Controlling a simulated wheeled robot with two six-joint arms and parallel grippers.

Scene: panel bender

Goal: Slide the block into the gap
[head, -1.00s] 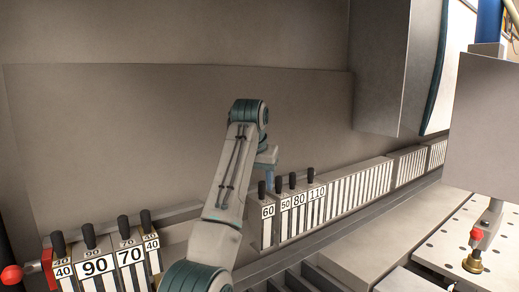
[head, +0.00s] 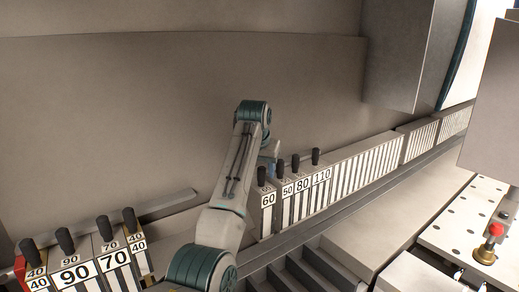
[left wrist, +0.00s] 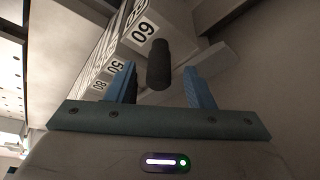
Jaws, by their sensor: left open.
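The 60 block (head: 267,213) stands at the left end of the right-hand row, a black knob on top. The left-hand row ends in a 40 block (head: 139,246). The gap between the rows is partly hidden behind my left arm. My left gripper (head: 271,152) is mostly hidden by its own wrist, just above and behind the 60 block. In the left wrist view, its two blue fingers are open, and the black knob (left wrist: 158,65) of the 60 block (left wrist: 144,32) shows between them. I cannot tell whether they touch it. My right gripper is out of view.
The 50, 80 and 110 blocks (head: 321,185) adjoin the 60 block, followed by a long row of striped blocks (head: 362,167). The 90 block (head: 76,272) and 70 block (head: 114,262) stand at left. A perforated plate (head: 462,240) lies at right.

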